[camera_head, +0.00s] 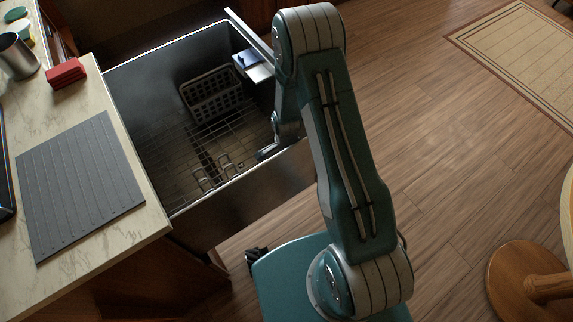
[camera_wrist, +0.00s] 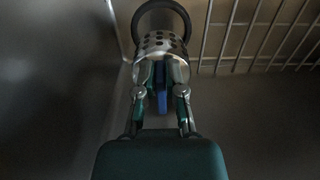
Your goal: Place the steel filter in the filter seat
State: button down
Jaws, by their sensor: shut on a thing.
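The steel filter (camera_wrist: 161,43) is a short, perforated metal cylinder in the wrist view. My gripper (camera_wrist: 163,78) is shut on it, with a blue part (camera_wrist: 163,103) showing between the fingers. A dark round ring (camera_wrist: 160,5), seemingly the filter seat, lies just beyond the filter, which covers its near part. I cannot tell whether the filter touches the ring or is apart from it. In the head view my gripper (camera_head: 268,151) reaches down inside the open dishwasher at its right side. The filter and ring cannot be made out there.
The metal tub (camera_head: 150,85) has walls close around my gripper. A wire rack (camera_head: 190,140) and a grey basket (camera_head: 212,95) are inside. A pale ledge with a blue piece (camera_head: 247,59) is at the upper right. A counter (camera_head: 95,240) with a grey mat (camera_head: 80,180) stands left.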

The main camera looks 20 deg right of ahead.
jog(key=shift+f, duration=2.8)
jog(key=c, duration=0.7)
grip_release()
jog(key=shift+f, duration=0.1)
